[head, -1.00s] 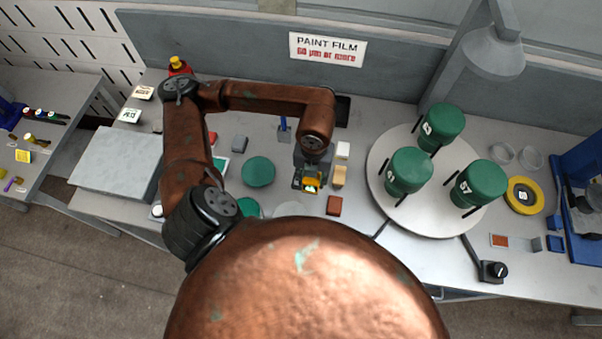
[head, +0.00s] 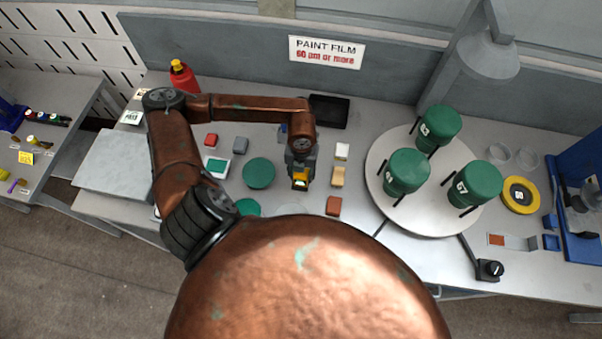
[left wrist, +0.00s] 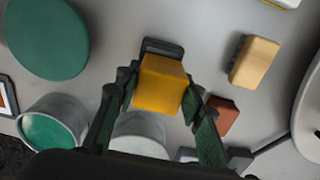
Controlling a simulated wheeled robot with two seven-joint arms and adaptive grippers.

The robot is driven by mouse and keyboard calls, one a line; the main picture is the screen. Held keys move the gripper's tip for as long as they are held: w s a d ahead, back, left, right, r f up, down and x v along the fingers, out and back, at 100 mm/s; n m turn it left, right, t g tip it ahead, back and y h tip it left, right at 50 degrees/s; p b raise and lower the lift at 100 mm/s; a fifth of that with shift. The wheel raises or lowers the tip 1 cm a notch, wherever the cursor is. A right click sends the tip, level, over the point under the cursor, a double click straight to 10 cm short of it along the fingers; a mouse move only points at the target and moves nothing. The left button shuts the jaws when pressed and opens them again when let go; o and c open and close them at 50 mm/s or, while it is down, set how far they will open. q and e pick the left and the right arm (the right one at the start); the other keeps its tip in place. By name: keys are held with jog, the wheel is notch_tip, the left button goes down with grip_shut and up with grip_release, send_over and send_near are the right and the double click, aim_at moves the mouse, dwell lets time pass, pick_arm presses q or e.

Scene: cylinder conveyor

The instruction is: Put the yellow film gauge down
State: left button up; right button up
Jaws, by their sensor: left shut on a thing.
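The yellow film gauge (head: 300,180) is a small block with a yellow body. In the left wrist view the gauge (left wrist: 161,84) sits between the two fingers of my left gripper (left wrist: 158,100), which is shut on it. In the head view my left gripper (head: 300,170) points down over the bench, between the green disc and the wooden block. I cannot tell whether the gauge touches the bench top. My right gripper is not in view.
A green disc (head: 258,173) lies left of the gauge. A wooden block (head: 338,177) and a red-brown block (head: 333,206) lie to its right. A round turntable (head: 424,220) carries green cylinders marked with numbers. A black pad (head: 329,110) lies behind. An open cup (left wrist: 55,122) stands near.

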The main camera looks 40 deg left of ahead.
pick_arm(q)
jog(key=shift+f, duration=0.1)
jog(key=o, duration=0.6)
jog(key=shift+f, duration=0.1)
jog(key=shift+c, duration=0.2)
jog(key=o, duration=0.5)
jog(key=shift+c, duration=0.2)
jog(key=shift+r, duration=0.5)
notch_tip(320, 180, up, 12)
jog(key=b, duration=0.1)
jog(key=shift+f, duration=0.25)
